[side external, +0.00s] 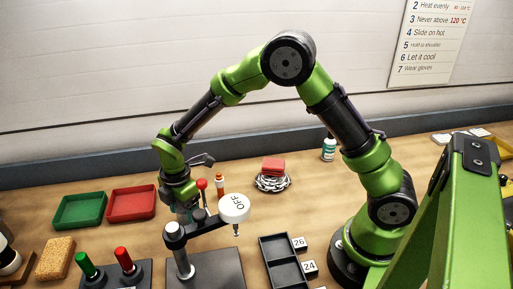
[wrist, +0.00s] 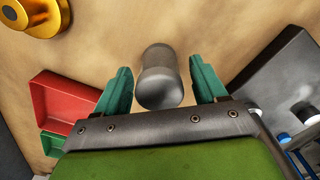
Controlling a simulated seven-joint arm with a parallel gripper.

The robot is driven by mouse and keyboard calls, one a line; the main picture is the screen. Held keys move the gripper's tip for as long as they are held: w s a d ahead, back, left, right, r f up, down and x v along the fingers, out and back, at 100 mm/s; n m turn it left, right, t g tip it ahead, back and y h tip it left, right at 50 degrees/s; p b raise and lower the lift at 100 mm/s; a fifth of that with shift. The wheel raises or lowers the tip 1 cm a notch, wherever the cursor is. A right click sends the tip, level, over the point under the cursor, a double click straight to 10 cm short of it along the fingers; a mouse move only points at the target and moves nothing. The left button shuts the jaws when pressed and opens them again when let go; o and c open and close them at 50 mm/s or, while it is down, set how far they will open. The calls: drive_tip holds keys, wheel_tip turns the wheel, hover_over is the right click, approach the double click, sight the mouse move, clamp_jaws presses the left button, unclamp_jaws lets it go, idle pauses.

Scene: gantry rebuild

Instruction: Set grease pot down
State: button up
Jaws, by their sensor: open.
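My gripper (wrist: 159,66) is open, with one teal finger on each side of a grey metallic cylinder (wrist: 160,77), which looks like the grease pot. A gap shows between the cylinder and each finger. Wooden tabletop is behind the cylinder; I cannot tell for certain whether its base touches the table. The grease pot cannot be made out there.
The stand's OFF disc (side external: 234,207) is close on the right of my gripper. A red tray (side external: 131,204) and green tray (side external: 80,211) lie to the left. Green and red levers (side external: 124,260) stand in front. A gold round object (wrist: 33,15) shows in the wrist view.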

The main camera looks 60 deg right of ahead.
wheel_tip(320, 180, up, 10)
drive_tip(key=shift+r, duration=0.25)
drive_tip(key=s+d+r+m+t+y, duration=0.1)
drive_tip(key=s+d+r+m+t, duration=0.2)
drive_tip(key=s+r+m, duration=0.3)
drive_tip(key=s+d+r+m+t+y, duration=0.1)
drive_tip(key=s+d+r+m+t, duration=0.3)
drive_tip(key=s+m, duration=0.9)
drive_tip(key=shift+s+d+r+m, duration=0.15)
drive_tip(key=shift+d+r+m, duration=0.75)
drive_tip(key=shift+d, duration=0.2)
